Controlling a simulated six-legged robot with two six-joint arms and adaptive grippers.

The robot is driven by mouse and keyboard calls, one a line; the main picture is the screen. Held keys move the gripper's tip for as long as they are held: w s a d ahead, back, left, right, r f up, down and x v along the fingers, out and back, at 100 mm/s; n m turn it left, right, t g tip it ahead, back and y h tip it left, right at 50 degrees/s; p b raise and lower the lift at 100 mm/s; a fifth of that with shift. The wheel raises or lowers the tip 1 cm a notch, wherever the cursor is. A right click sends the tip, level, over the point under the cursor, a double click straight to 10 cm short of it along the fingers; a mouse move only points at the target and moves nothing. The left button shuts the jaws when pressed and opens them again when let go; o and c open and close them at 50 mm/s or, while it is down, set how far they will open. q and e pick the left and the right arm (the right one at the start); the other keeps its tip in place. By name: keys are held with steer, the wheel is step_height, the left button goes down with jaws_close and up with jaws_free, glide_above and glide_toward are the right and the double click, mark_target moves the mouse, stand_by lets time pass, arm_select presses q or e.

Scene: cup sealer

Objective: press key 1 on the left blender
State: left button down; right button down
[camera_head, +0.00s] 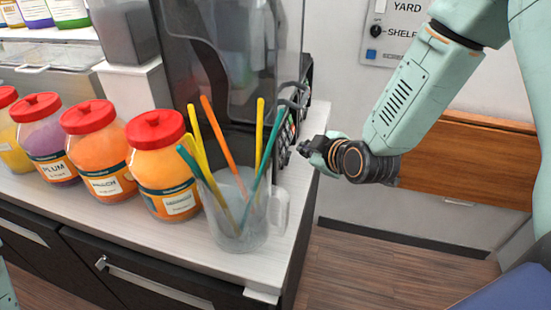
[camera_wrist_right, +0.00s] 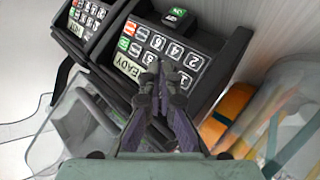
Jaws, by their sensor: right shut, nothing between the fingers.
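In the head view a dark blender (camera_head: 215,65) with a smoky clear cover stands on the counter, its keypad (camera_head: 286,132) on its right side, seen edge-on. The right wrist view shows two keypads side by side, a nearer one (camera_wrist_right: 128,68) with a READY display and numbered keys, and another (camera_wrist_right: 76,27) at upper left. I cannot tell for certain which belongs to the left blender. My right gripper (camera_head: 304,149) is shut and empty beside the keypad side. In the right wrist view its fingertips (camera_wrist_right: 160,72) overlap the nearer keypad's lower keys; contact is unclear. My left gripper is out of view.
A clear pitcher (camera_head: 240,235) with several coloured straws stands at the counter's front corner, close to my right gripper. Several red-lidded jars (camera_head: 158,170) line the counter (camera_head: 130,226) to the left. A wooden panel (camera_head: 470,165) is behind my right arm.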

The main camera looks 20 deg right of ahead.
steer(key=w+a+b, duration=0.1)
steer(key=w+a+f+b, duration=0.1)
steer(key=a, duration=0.1)
steer(key=shift+w+f, duration=0.15)
stand_by(0.5)
stand_by(0.4)
stand_by(0.3)
stand_by(0.3)
